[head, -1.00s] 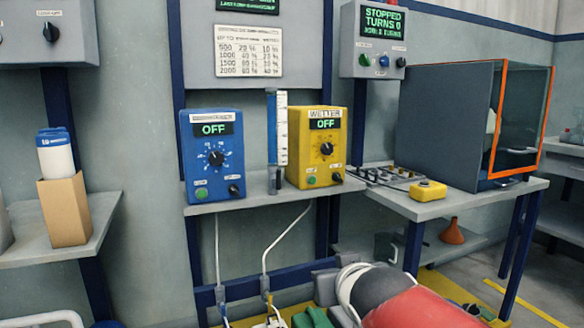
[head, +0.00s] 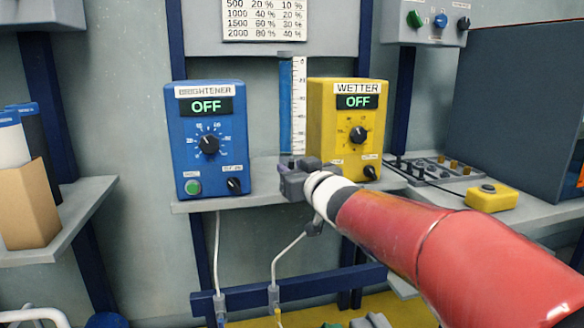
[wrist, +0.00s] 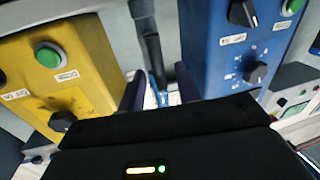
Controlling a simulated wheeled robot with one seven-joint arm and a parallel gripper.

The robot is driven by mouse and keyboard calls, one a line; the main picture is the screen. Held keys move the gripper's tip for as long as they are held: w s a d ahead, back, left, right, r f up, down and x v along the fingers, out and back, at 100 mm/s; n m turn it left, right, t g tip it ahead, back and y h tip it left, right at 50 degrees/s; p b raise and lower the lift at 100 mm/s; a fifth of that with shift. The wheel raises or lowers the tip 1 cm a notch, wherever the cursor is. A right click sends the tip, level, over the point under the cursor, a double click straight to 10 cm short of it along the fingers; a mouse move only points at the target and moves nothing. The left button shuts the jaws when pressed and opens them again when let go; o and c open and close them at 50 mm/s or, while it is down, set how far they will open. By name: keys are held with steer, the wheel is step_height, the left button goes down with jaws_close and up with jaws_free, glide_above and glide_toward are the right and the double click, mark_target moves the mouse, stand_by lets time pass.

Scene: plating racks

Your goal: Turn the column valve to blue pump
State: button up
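The graduated column (head: 298,105), with a blue strip and a white scale, stands between the blue pump (head: 208,115) and the yellow pump (head: 325,115). Both pump displays read OFF. My gripper (head: 294,168) is at the foot of the column, level with the shelf, and covers the valve area in the head view. In the wrist view my gripper (wrist: 160,92) has its two dark fingers apart, with the yellow pump (wrist: 60,75) on the left and the blue pump (wrist: 235,50) on the right. The valve and its setting cannot be made out.
The shelf edge (head: 232,203) runs under the pumps, with white tubes (head: 218,250) hanging below. A yellow button box (head: 492,196) sits on the right bench. A cardboard box (head: 28,205) stands on the left shelf. A control box (head: 425,22) hangs upper right.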

steer(key=shift+x, duration=0.85)
jaws_close()
